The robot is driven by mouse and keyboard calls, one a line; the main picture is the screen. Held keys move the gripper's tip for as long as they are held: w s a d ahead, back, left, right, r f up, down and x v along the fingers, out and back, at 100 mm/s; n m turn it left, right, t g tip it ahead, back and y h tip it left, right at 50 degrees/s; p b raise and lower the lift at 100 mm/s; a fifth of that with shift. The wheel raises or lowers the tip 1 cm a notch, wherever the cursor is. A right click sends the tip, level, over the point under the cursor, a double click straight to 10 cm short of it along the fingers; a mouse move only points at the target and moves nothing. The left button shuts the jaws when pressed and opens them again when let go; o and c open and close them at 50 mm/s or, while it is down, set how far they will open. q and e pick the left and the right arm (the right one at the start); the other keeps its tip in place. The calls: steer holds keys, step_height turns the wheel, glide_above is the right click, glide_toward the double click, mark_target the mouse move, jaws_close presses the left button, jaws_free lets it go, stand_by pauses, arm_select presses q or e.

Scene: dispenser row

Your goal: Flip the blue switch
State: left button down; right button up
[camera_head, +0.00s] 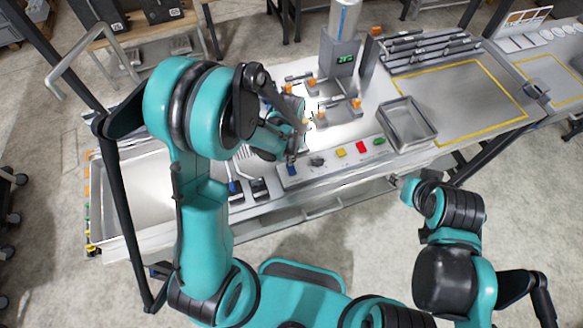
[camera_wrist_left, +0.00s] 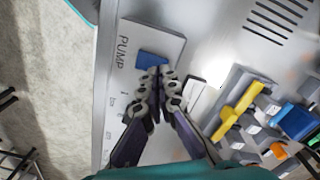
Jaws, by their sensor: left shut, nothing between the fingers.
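The blue switch (camera_head: 292,169) sits at the left end of the control row on the metal bench front. In the left wrist view the blue switch (camera_wrist_left: 152,60) shows on a grey plate marked PUMP, just beyond my fingertips. My left gripper (camera_head: 293,156) is over the switch; its fingertips (camera_wrist_left: 158,75) are together, with nothing held. They overlap the switch's lower edge in the picture; I cannot tell whether they touch it. My right gripper (camera_head: 399,181) is partly visible in front of the bench, too small to tell its jaw state.
Right of the switch are a black knob (camera_head: 317,161), a yellow button (camera_head: 341,153), a red button (camera_head: 361,147) and a green button (camera_head: 379,141). A metal tray (camera_head: 432,138) stands further right. A dispenser with a green display (camera_head: 345,58) stands behind. Yellow and blue parts lie close to my left gripper.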

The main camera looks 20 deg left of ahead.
arm_select(q)
steer(key=shift+f+b, duration=1.05)
stand_by(0.5)
steer(key=shift+r, duration=0.1)
steer(key=shift+r+p, duration=2.35)
steer(key=shift+r, duration=1.15)
steer(key=shift+a+b, duration=0.1)
steer(key=shift+b, duration=0.3)
steer(key=s+a+n+t+b, duration=0.2)
steer(key=s+b, duration=0.3)
steer(key=b, duration=0.4)
steer(key=s+a+f+n+t+b, duration=0.1)
steer(key=s+a+n+t+b, duration=0.1)
steer(key=s+t+b, duration=0.3)
steer(key=n+b, duration=0.1)
steer(key=b, duration=0.2)
steer(key=shift+s+a+b, duration=0.15)
steer(key=shift+a+b, duration=0.1)
steer(key=shift+b, duration=0.15)
